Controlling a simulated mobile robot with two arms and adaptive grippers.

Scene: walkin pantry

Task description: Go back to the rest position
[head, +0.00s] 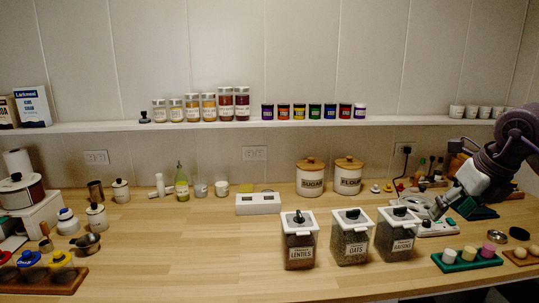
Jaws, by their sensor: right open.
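My right gripper (438,209) comes in from the right edge, angled down and to the left. Its jaws are open and I see nothing held in them. In the picture its tips overlap a white device (438,228) on the counter; whether they touch it I cannot tell. My left gripper is not in view. Three lidded clear jars stand left of the right gripper: lentils (299,243), oats (350,241) and raisins (396,236).
The wooden counter (190,245) is clear in its middle left. A green tray (466,261) with small cups lies below the right gripper. Sugar (310,180) and flour (348,179) canisters stand at the back. A wall shelf (220,125) carries jars and colored tins.

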